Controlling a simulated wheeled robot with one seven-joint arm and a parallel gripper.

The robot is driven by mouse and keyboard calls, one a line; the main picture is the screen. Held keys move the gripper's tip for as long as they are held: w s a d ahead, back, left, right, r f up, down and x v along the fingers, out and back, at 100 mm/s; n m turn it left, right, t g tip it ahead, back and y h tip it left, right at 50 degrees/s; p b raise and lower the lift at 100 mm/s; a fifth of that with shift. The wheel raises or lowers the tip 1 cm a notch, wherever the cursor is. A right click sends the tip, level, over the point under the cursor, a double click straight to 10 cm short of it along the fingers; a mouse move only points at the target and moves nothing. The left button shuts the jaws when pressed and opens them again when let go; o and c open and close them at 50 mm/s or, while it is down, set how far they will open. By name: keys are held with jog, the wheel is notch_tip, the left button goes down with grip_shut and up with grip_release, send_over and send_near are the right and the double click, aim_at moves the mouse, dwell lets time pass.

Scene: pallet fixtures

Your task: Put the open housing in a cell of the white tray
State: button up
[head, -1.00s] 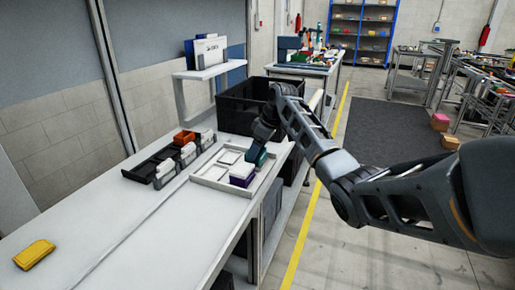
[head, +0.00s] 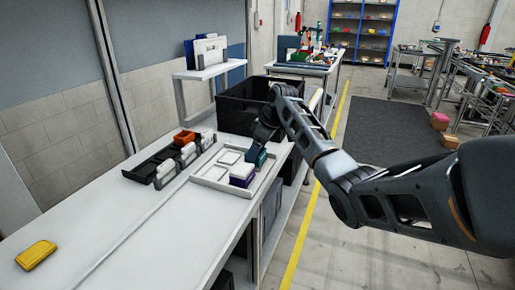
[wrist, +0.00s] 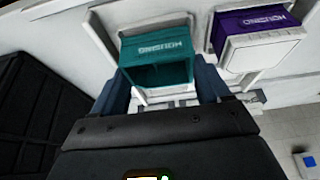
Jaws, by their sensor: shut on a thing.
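The open housing is a teal box lettered HOUSING, with a dark hollow side, in the wrist view (wrist: 158,52). My gripper (wrist: 163,82) is shut on it, with a blue finger on each side. In the head view the teal housing (head: 259,157) is at the far right part of the white tray (head: 207,183), under my gripper (head: 262,142). It is over or in a tray cell; I cannot tell whether it touches the cell floor. A purple housing (wrist: 247,25) with a white cover sits in the neighbouring cell, and also shows in the head view (head: 240,182).
A black crate (head: 240,108) stands just behind the tray. A black fixture (head: 145,172) with orange, white and grey parts lies left of the tray. A yellow part (head: 36,254) lies at the near left. The front of the bench (head: 130,225) is mostly clear.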

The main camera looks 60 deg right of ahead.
jog(key=shift+f, duration=0.75)
dwell(0.9)
jog(key=o, duration=1.1)
jog(key=shift+r, duration=0.1)
jog(key=b+v, duration=0.1)
jog(key=v, duration=0.6)
jog(key=shift+s+r, duration=0.1)
jog(key=shift+r, duration=0.2)
